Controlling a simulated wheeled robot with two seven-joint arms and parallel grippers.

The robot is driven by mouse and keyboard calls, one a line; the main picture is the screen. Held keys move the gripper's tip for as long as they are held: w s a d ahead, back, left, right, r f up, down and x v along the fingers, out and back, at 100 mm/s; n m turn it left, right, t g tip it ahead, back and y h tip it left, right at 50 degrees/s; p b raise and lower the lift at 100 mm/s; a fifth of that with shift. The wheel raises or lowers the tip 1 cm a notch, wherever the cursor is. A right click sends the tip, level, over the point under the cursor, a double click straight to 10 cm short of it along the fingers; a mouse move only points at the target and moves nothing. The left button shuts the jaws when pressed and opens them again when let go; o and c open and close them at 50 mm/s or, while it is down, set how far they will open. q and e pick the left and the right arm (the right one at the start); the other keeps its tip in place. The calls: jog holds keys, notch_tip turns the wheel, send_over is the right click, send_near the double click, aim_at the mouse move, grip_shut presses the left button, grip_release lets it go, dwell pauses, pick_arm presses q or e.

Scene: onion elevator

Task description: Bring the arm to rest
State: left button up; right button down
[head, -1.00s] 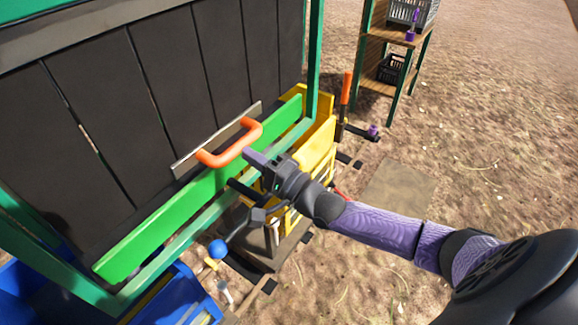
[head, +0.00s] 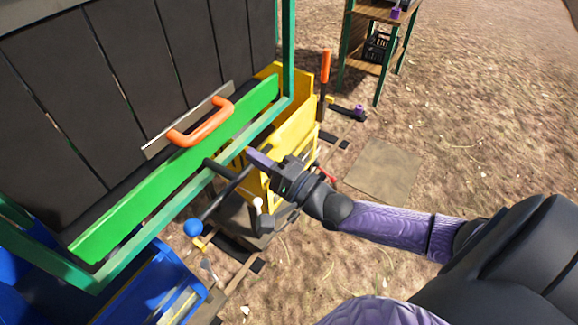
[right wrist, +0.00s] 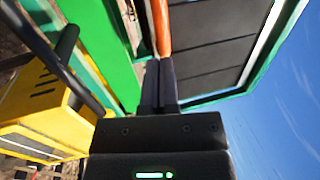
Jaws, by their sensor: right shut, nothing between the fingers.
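My right gripper (head: 262,163) reaches in from the right on my purple arm. It is shut and empty, in front of the green frame. In the right wrist view its two dark fingers (right wrist: 160,85) lie together, pointing toward an orange handle (right wrist: 162,28). In the head view the orange handle (head: 203,126) is on the dark panelled door (head: 130,80), up and left of the fingertips with a gap between. My left gripper is not in view.
A green bar (head: 170,185) runs below the door. A lever with a blue ball (head: 193,227) stands close to my gripper. A yellow bin (head: 296,132) is just behind it, and a blue bin (head: 150,285) is at lower left. A shelf (head: 372,55) stands farther back. Bare ground lies to the right.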

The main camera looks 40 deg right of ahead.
jog(key=v, duration=0.6)
jog(key=s+d+f+n+g+h+b, duration=0.2)
jog(key=s+f+n+g+h, duration=0.15)
jog(key=f, duration=0.95)
jog(key=s+d+f+n+g+h+b, duration=0.1)
jog(key=s+f+n+g+h+b, duration=0.2)
jog(key=f, duration=1.1)
pick_arm(q)
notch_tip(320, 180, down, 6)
jog(key=b, duration=0.1)
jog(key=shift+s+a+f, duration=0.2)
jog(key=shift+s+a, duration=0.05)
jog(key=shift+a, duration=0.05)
pick_arm(e)
jog(key=s+a+f+n+g+h, duration=0.1)
jog(key=s+a+f+n+g, duration=0.1)
jog(key=s+f+n+g, duration=0.3)
jog(key=s+a+f+n+g, duration=0.3)
jog(key=s+f+g, duration=0.4)
jog(key=s, duration=1.2)
notch_tip(320, 180, down, 5)
jog(key=shift+s+a+r+n+h, duration=0.2)
jog(key=shift+s+n+h, duration=0.2)
jog(key=shift+n, duration=0.45)
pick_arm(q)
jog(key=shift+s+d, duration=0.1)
pick_arm(e)
jog(key=shift+w, duration=0.1)
